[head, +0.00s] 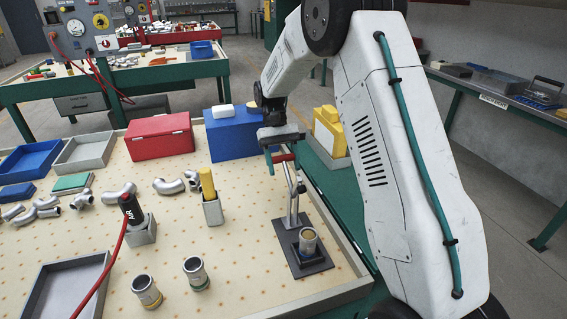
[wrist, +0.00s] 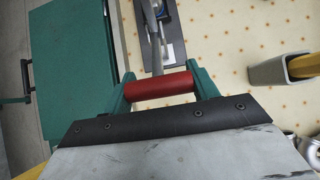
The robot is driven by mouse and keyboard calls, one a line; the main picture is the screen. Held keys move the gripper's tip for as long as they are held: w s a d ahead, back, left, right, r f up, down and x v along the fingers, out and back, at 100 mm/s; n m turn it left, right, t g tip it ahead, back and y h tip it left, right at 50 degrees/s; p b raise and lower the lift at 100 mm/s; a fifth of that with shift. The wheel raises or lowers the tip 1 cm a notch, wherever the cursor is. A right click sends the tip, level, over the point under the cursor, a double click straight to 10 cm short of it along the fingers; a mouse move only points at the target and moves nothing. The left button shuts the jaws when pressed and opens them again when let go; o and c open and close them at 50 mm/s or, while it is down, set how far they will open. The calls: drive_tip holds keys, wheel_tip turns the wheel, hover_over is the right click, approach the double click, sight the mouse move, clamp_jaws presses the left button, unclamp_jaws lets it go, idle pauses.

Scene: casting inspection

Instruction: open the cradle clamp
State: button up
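The cradle clamp stands on a dark base plate (head: 313,266) at the table's right side. Its silver lever (head: 290,190) rises steeply from the plate to a red crosswise handle (head: 283,158). A metal cylinder casting (head: 308,241) sits upright in the cradle beside the lever. My gripper (head: 282,160) is at the lever's top. In the wrist view, the red handle (wrist: 160,86) spans between my two teal fingers, which appear to press on its ends. The lever (wrist: 155,50) runs away from the handle toward the base plate (wrist: 160,22). The far finger is mostly hidden in the head view.
A grey holder (head: 213,212) with a yellow item stands left of the clamp. Two cylinders (head: 146,290) (head: 196,273) stand at the front. A blue box (head: 234,135), red box (head: 160,138) and yellow object (head: 328,131) lie behind. The table's raised rim (head: 340,240) runs along the right.

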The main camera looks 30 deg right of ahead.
drive_tip(key=o, duration=0.4)
drive_tip(key=shift+f, duration=0.1)
drive_tip(key=shift+c, duration=0.2)
drive_tip(key=v, duration=0.7)
drive_tip(key=shift+w+r, duration=0.2)
drive_tip(key=shift+r, duration=0.15)
